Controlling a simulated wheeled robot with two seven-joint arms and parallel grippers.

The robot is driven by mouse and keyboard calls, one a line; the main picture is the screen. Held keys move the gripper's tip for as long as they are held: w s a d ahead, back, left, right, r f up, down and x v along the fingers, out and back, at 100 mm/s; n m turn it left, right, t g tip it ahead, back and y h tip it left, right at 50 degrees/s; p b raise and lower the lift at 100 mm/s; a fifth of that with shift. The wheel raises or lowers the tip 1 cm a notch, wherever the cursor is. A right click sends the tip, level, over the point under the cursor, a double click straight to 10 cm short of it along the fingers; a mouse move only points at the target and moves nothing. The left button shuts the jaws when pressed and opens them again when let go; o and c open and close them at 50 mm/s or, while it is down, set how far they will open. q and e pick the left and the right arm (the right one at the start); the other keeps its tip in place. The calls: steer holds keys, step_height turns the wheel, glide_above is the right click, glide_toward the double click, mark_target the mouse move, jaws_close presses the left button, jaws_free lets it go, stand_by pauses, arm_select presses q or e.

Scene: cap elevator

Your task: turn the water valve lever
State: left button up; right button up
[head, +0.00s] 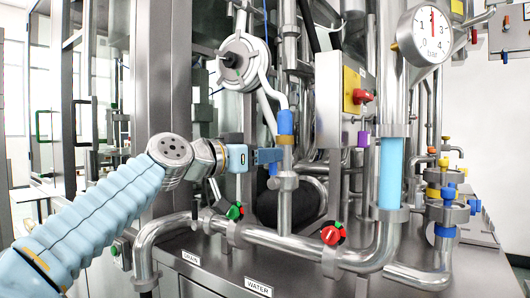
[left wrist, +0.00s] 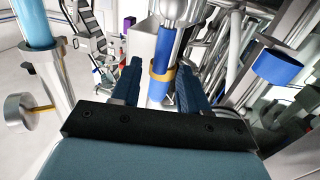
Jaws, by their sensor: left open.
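An upright blue-sleeved piece with an orange-yellow band (head: 286,122) stands above a metal fitting on the pipework. I cannot tell for sure whether it is the water valve lever. My left gripper (head: 268,156) is open just to its left in the head view, fingers pointing at it. In the left wrist view the blue sleeve (left wrist: 157,84) shows between the two dark blue fingers of my left gripper (left wrist: 159,82). Contact cannot be made out. The "WATER" label (head: 258,287) is on the metal base below. My right gripper is not in view.
A horizontal metal pipe carries a green knob (head: 235,211) and a red knob (head: 331,235). A light blue tube (head: 390,170) and a pressure gauge (head: 425,35) are at the right. A box with a red switch (head: 362,96) stands behind. Pipes crowd the area around the gripper.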

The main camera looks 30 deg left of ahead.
arm_select(q)
steer(key=shift+w+d, duration=0.1)
steer(key=shift+w, duration=0.25)
jaws_close()
